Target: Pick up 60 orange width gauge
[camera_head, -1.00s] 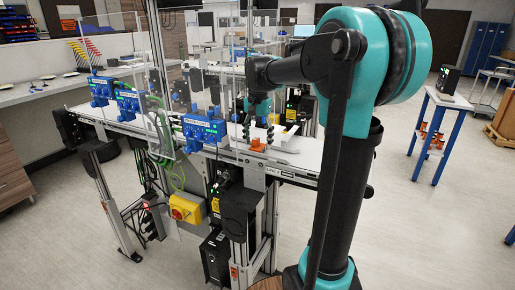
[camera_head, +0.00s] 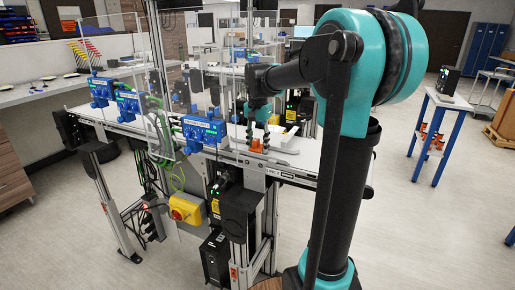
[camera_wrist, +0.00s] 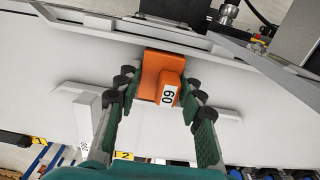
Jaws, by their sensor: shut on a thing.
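The orange width gauge (camera_wrist: 156,66) has a white label reading 60 and sits on the conveyor's pale surface in the wrist view. My gripper (camera_wrist: 158,88) has one green-and-black finger on each side of it, shut on its sides. In the head view the orange gauge (camera_head: 256,144) shows as a small block under my gripper (camera_head: 255,142), on the belt near its front edge. My gripper points down, and its fingers partly cover the gauge there.
A white gauge-like block (camera_wrist: 87,118) lies on the belt beside my left-hand finger. Grey rails (camera_wrist: 120,20) border the belt. Clear upright panels and blue units (camera_head: 204,130) stand left of my gripper. A blue-legged side table (camera_head: 447,101) stands to the right.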

